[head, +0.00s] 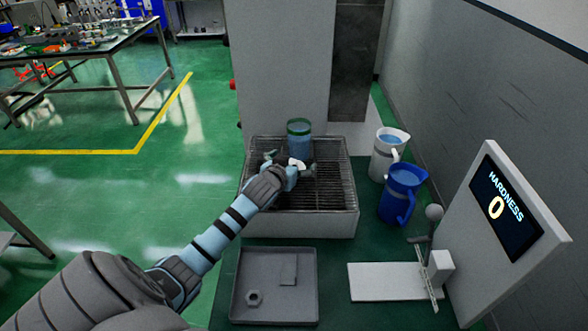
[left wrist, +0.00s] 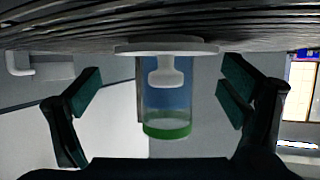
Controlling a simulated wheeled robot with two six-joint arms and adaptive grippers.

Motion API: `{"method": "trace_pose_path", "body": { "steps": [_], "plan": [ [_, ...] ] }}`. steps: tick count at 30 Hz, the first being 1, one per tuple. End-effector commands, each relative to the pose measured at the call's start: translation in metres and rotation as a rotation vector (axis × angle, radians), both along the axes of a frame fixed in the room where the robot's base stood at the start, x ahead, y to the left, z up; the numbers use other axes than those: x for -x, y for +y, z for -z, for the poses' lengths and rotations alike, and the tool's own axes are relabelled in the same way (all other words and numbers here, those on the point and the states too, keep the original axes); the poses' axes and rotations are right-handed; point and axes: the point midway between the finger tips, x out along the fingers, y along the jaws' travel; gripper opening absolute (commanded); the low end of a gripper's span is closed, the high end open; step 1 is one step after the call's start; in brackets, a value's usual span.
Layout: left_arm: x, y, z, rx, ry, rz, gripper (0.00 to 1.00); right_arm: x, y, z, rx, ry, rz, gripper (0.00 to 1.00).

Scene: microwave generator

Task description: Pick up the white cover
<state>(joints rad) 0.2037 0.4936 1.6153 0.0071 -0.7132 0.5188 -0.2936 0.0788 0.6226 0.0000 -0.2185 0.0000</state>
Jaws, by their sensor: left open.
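The white cover (left wrist: 165,48) lies flat on the slatted grille, its knob pointing away from the slats; the wrist picture is upside down. In the head view only a small white part of the cover (head: 297,163) shows beside my left gripper, in front of the glass. My left gripper (head: 289,166) is open, just above the grille. In the left wrist view its fingers (left wrist: 162,98) stand wide on either side of the knob, apart from it, with nothing between them. My right gripper is not in view.
A clear glass with blue contents and a green rim (head: 299,140) stands on the grille (head: 337,205) right behind the cover. A white jug (head: 383,160) and blue jug (head: 400,193) stand right of it. A grey tray (head: 262,310) and hardness display (head: 507,205) are nearer.

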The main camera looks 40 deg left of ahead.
Motion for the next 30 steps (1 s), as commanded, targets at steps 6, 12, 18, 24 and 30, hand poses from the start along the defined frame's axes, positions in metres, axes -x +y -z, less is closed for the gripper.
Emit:
{"method": "trace_pose_path", "body": {
  "steps": [6,12,18,24,30],
  "plan": [
    [0.002,0.000,0.002,0.001,0.006,-0.002,0.78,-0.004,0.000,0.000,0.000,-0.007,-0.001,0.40],
    [0.002,0.001,0.002,0.000,0.005,-0.001,0.46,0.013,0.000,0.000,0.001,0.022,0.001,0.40],
    [0.002,0.001,0.002,0.000,0.005,-0.003,0.14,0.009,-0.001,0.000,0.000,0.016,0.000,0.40],
    [0.002,0.001,0.002,0.001,0.006,-0.003,0.12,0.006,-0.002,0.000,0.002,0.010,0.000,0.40],
    [0.002,0.001,-0.014,0.000,0.004,-0.003,0.12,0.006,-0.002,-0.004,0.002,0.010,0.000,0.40]
  ]
}}
